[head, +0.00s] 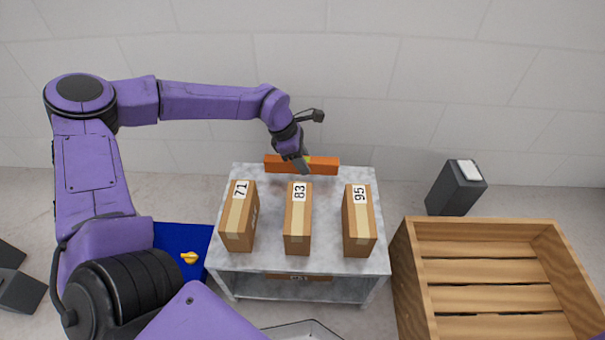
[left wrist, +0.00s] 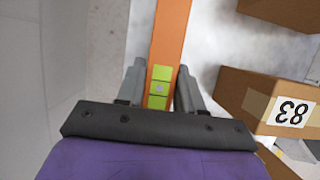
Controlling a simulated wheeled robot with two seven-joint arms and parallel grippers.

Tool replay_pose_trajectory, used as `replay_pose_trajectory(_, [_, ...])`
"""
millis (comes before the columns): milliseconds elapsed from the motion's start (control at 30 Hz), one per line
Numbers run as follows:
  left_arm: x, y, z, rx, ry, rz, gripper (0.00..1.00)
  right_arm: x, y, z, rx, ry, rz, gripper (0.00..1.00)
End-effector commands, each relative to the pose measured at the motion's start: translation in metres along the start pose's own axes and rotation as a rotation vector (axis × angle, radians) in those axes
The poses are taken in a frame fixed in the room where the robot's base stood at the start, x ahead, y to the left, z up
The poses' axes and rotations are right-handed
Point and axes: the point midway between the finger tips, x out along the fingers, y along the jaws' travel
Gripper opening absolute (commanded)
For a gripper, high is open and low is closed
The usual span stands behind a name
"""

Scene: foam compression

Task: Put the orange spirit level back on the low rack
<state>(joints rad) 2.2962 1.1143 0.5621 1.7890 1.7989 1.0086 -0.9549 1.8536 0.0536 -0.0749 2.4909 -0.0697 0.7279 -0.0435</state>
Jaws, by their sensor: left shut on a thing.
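The orange spirit level (head: 322,166) is a long bar lying left to right along the far edge of the metal table, behind the boxes. I cannot tell whether it touches the tabletop. My left gripper (head: 303,165) is shut on it around its middle. In the left wrist view the level (left wrist: 170,30) runs up between the two fingers (left wrist: 160,90), with its yellow-green vial windows showing between them. The low rack cannot be told for sure; the table has a lower shelf (head: 255,285) underneath. My right gripper is not in view.
Three cardboard boxes marked 71 (head: 238,225), 83 (head: 298,228) and 95 (head: 359,230) stand on the grey table (head: 270,262). A wooden crate (head: 480,245) is at the right, with a dark block (head: 452,190) behind it. A blue mat with a yellow object (head: 189,257) is at the left.

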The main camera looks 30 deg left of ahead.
Motion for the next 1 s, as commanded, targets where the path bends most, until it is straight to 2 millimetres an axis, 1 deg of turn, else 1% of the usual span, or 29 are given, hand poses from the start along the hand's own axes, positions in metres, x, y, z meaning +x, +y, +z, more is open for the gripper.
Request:
replay_pose_trajectory(33, [0.016,-0.002,-0.008,-0.002,0.003,-0.005,0.00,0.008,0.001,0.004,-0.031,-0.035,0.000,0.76])
replay_pose_trajectory(100, [0.024,-0.002,-0.011,-0.002,0.002,-0.004,0.00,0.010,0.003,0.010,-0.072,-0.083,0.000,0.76])
replay_pose_trajectory(200, [0.025,-0.002,-0.012,-0.002,0.001,-0.003,0.00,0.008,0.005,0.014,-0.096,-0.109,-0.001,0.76])
replay_pose_trajectory(433, [0.026,-0.002,-0.012,-0.002,0.001,-0.004,0.00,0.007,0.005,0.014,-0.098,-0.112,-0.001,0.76])
replay_pose_trajectory(467, [0.026,-0.002,-0.012,-0.002,0.002,-0.004,0.43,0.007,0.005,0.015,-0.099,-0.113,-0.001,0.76])
replay_pose_trajectory(500, [0.025,-0.002,-0.012,-0.002,0.002,-0.004,0.56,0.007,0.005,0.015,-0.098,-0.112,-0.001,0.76])
replay_pose_trajectory(533, [0.025,-0.002,-0.012,-0.002,0.002,-0.004,0.62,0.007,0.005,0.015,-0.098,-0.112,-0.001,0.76])
replay_pose_trajectory(833, [0.023,-0.002,-0.011,-0.002,0.002,-0.003,0.62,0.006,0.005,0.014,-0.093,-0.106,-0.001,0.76])
replay_pose_trajectory(933, [0.011,-0.002,-0.010,-0.003,0.001,-0.003,0.62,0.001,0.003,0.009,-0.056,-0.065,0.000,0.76])
replay_pose_trajectory(1000, [-0.004,-0.001,-0.009,-0.004,-0.001,-0.001,0.62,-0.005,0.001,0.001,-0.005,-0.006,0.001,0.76])
